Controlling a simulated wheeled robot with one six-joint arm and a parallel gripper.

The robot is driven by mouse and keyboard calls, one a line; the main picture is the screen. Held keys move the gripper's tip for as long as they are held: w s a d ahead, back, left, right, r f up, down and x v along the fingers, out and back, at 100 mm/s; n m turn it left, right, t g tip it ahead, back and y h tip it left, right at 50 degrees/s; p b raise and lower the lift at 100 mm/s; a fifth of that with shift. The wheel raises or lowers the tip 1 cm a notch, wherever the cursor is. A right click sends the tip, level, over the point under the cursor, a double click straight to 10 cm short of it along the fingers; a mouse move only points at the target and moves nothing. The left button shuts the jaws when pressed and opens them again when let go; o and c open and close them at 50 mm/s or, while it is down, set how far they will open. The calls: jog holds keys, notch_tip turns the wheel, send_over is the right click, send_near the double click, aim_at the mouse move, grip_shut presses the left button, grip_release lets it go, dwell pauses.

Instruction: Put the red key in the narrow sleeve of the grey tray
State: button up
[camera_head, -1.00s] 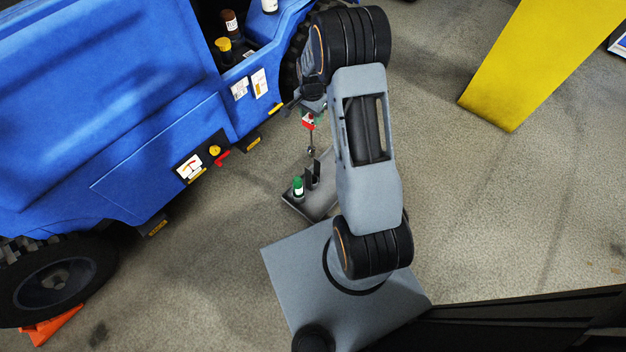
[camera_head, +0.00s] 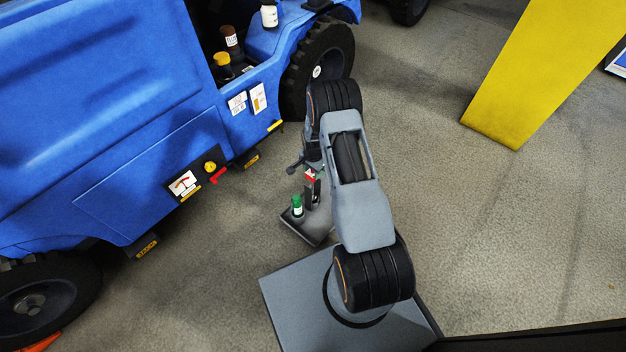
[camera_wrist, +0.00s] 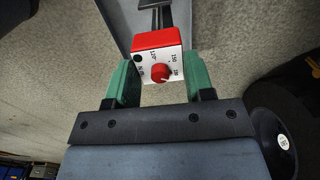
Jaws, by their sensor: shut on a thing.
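The red key (camera_wrist: 157,40) has a red head with a white marked face and a red knob. My gripper (camera_wrist: 160,75) is shut on that head between its green finger pads. In the head view the key's red head (camera_head: 311,175) shows below my gripper, right above or beside the dark upright sleeve (camera_head: 313,193) on the grey tray (camera_head: 304,231). The tray is partly hidden by my arm. In the wrist view the tray (camera_wrist: 121,22) lies beyond the key. The key's lower end is hidden, so I cannot tell whether it is inside the sleeve.
A green-capped bottle (camera_head: 297,207) stands on the tray, just left of the sleeve. A blue vehicle (camera_head: 130,130) with bottles on it fills the left. A yellow slab (camera_head: 540,75) stands at the upper right. Floor at the right is clear.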

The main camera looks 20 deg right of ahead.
jog(key=shift+f+b, duration=0.8)
jog(key=shift+f, duration=1.75)
jog(key=shift+f, duration=0.2)
jog(key=o, duration=1.2)
jog(key=shift+r, duration=0.15)
notch_tip(320, 180, up, 12)
jog(key=p, duration=0.4)
jog(key=shift+r+p, duration=0.15)
jog(key=shift+p, duration=0.2)
